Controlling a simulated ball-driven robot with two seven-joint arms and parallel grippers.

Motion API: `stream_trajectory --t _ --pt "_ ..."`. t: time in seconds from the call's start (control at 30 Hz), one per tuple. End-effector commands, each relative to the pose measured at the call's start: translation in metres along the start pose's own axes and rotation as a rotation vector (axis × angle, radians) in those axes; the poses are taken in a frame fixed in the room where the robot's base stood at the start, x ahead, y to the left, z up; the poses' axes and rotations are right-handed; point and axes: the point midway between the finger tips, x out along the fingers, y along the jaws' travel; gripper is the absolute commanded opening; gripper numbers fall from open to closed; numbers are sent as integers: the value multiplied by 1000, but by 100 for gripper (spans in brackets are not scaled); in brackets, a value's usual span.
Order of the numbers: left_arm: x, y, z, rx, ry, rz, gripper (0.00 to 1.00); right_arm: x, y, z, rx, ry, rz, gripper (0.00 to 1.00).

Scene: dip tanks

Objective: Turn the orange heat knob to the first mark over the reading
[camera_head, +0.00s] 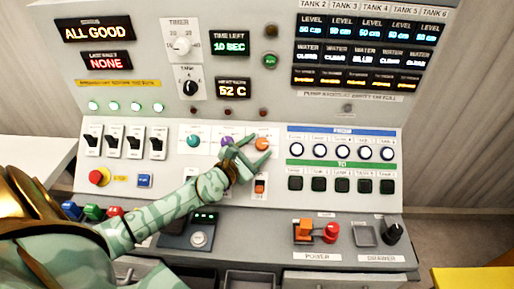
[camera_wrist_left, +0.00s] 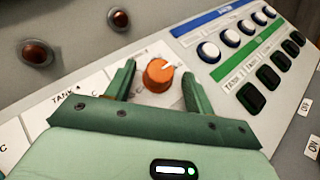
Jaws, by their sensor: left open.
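The orange heat knob (camera_head: 262,143) sits on the sloped control panel, right of a purple knob (camera_head: 227,142) and a teal knob (camera_head: 193,141). In the left wrist view the orange knob (camera_wrist_left: 158,75) shows a white pointer line aimed to the upper right. My left gripper (camera_head: 252,150) is at the knob; in the wrist view its open fingers (camera_wrist_left: 158,85) stand on either side of it, with gaps. The heat reading display (camera_head: 233,88) shows "52 C". The marks around the knob are too small to read. My right gripper is not in view.
White round knobs (camera_head: 342,151) and dark square buttons (camera_head: 342,185) lie right of the gripper. An orange rocker switch (camera_head: 260,187) sits just below it. A red stop button (camera_head: 98,177) is at left. Orange and red power controls (camera_head: 316,232) are on the lower ledge.

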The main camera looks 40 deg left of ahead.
Motion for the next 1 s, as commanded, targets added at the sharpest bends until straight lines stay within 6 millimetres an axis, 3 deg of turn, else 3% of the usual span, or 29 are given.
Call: stream_trajectory --t 0.3,0.47,1.0 --pt "3 0 0 0 1 0 54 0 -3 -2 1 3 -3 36" --pt "3 0 0 0 0 0 9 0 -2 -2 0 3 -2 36" --pt "3 -4 1 -67 5 109 9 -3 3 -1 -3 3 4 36"
